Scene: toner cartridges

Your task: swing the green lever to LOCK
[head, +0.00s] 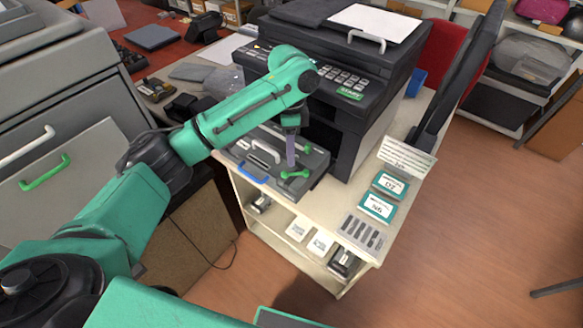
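The green lever (296,174) is a small green piece at the right front of the open grey tray (312,160) of the black printer (345,90). My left arm reaches in from the left over the tray. My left gripper (291,155) points down just above the lever, close to it. I cannot tell whether it touches the lever, or whether its fingers are open or shut. No LOCK marking is readable at this size. My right gripper is not in view.
A blue handle (252,173) and a white handle (264,151) sit left of the lever. Boxes labelled D7 (390,184) and N6 (377,206) and a slotted grey block (362,235) lie on the bench to the right. A grey cabinet (55,120) stands at left.

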